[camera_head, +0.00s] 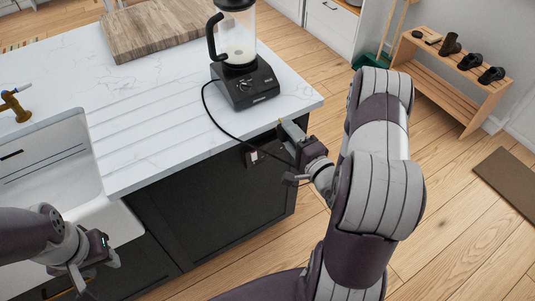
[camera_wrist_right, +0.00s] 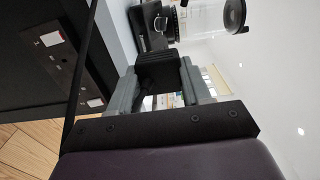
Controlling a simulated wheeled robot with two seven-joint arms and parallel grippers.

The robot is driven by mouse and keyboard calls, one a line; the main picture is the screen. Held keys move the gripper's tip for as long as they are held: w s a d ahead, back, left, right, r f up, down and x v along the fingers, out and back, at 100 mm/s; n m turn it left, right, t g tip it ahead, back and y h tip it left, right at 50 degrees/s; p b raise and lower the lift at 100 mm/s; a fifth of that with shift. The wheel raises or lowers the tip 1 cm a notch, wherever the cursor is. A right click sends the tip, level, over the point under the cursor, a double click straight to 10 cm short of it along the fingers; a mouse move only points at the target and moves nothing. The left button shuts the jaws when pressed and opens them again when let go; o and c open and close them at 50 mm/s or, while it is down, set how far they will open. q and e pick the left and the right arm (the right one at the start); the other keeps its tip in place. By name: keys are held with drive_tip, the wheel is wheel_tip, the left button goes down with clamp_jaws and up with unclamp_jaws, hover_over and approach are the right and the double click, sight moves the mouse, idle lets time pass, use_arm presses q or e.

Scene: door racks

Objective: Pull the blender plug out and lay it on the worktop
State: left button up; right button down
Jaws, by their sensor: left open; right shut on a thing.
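The black blender (camera_head: 245,80) with a clear jug stands on the white worktop (camera_head: 150,90); it also shows in the right wrist view (camera_wrist_right: 160,22). Its black cord (camera_head: 218,124) runs over the worktop's front edge to my right gripper (camera_head: 289,148). In the right wrist view, my right gripper (camera_wrist_right: 160,85) is shut on the black plug (camera_wrist_right: 157,68). The plug is apart from the socket panel (camera_wrist_right: 72,67) and near the worktop edge. The panel is on the dark cabinet front (camera_head: 255,157). My left gripper (camera_head: 95,272) is open and empty, low at the left.
A wooden board (camera_head: 150,28) lies at the back of the worktop. A white sink (camera_head: 55,165) with a brass tap (camera_head: 14,104) is at the left. The worktop between sink and blender is clear. A wooden shoe rack (camera_head: 450,75) stands at the far right.

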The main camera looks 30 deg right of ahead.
drive_tip(key=shift+d, duration=0.1)
drive_tip(key=w+d, duration=0.1)
drive_tip(key=d, duration=1.4)
drive_tip(key=shift+d, duration=0.25)
drive_tip(key=shift+w, duration=0.1)
